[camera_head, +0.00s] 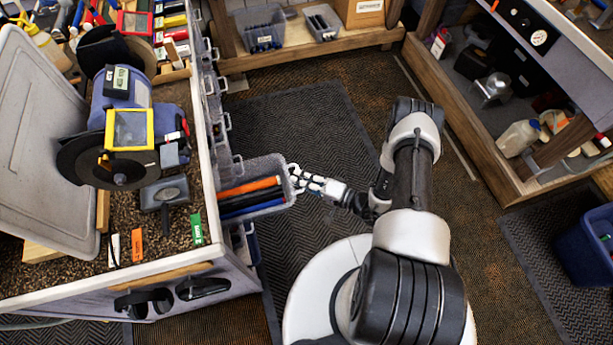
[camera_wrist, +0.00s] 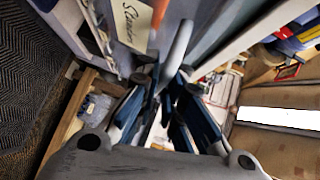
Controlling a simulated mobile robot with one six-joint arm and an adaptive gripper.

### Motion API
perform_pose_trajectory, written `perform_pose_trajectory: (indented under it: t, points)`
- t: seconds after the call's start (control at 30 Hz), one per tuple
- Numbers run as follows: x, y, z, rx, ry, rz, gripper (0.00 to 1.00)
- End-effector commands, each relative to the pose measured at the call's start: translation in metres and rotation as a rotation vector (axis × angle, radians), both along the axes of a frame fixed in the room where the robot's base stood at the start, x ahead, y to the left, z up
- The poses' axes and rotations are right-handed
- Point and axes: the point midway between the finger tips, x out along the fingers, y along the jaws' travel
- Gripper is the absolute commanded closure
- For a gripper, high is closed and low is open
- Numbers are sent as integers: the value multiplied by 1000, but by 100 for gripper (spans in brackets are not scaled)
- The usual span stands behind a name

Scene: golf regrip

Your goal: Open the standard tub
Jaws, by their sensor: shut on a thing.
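The standard tub (camera_head: 258,166) is a clear grey bin in the side of the workbench. It sticks out well past the other tubs, and its inside shows an orange grip (camera_head: 249,186) and several dark ones. My gripper (camera_head: 297,179) is at the tub's front handle, shut on it. In the wrist view, my gripper's fingers (camera_wrist: 167,88) close around a pale handle, and a paper label (camera_wrist: 131,22) reading "Standard", partly cut off, is on the tub front. The fingers hide part of the handle.
A column of other clear tubs (camera_head: 214,104) lines the bench side. A bench grinder (camera_head: 125,125) stands on the bench top. Wooden shelves (camera_head: 455,110) stand at right, with a blue bin (camera_head: 585,245) below. Dark matted floor (camera_head: 310,120) lies open beyond the tub.

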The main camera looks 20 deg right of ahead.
Motion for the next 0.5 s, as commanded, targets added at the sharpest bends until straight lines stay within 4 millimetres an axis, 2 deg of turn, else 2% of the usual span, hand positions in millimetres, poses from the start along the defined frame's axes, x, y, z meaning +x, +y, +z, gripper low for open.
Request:
perform_pose_trajectory:
  t: [0.03, 0.13, 0.43, 0.47, 0.5]
  points:
    - [-1, 11, 1, 2, 2, 6, 100]
    - [-1, 21, 1, 1, 0, 4, 100]
    - [0, 22, 0, 0, 0, 1, 100]
    - [0, 22, 0, 0, 0, 1, 91]
    - [0, 22, 0, 0, 0, 1, 88]
